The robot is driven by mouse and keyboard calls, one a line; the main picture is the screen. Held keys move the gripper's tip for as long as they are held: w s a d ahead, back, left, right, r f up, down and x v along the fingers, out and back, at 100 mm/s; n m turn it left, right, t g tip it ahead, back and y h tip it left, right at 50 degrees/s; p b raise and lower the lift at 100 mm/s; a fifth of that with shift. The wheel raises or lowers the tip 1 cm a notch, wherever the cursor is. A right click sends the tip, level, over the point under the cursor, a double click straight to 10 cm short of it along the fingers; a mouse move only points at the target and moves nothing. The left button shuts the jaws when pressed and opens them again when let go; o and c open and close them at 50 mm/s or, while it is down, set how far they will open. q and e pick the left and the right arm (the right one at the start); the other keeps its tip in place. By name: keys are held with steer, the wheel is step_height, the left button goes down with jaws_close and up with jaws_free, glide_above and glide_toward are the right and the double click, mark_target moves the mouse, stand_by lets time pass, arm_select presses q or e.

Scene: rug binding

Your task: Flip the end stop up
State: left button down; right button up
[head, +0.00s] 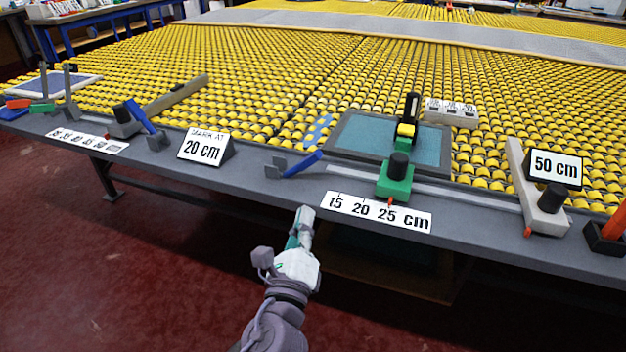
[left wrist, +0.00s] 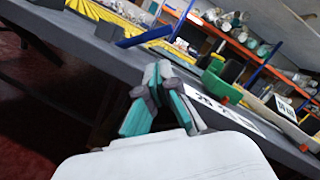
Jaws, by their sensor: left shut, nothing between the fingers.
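A grey bracket with a blue lever (head: 303,164) lies at the front edge of the grey bench, left of the 15-20-25 cm scale; its blue lever also shows in the left wrist view (left wrist: 146,37). A similar bracket with a blue lever (head: 139,116) stands further left, its lever tilted. I cannot tell for sure which is the end stop. My left gripper (head: 305,216) is shut and empty, below and in front of the bench edge, apart from the nearer bracket. Its closed fingers show in the left wrist view (left wrist: 160,75). My right gripper is not in view.
A green block with a black knob (head: 394,180) sits on a rail beside the scale strip (head: 376,212). A 20 cm sign (head: 204,147) and a 50 cm sign (head: 556,168) stand along the bench. Yellow rollers fill the surface behind. The red floor ahead of the bench is clear.

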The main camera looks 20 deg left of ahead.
mark_target(314, 192)
arm_select(q)
steer(key=x, duration=0.8)
steer(key=shift+w, duration=0.3)
steer(key=shift+w+a+r, duration=0.15)
steer(key=shift+w, duration=0.55)
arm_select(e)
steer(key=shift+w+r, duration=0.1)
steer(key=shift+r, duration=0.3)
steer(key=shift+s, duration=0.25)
arm_select(q)
steer(key=shift+w+r, duration=0.1)
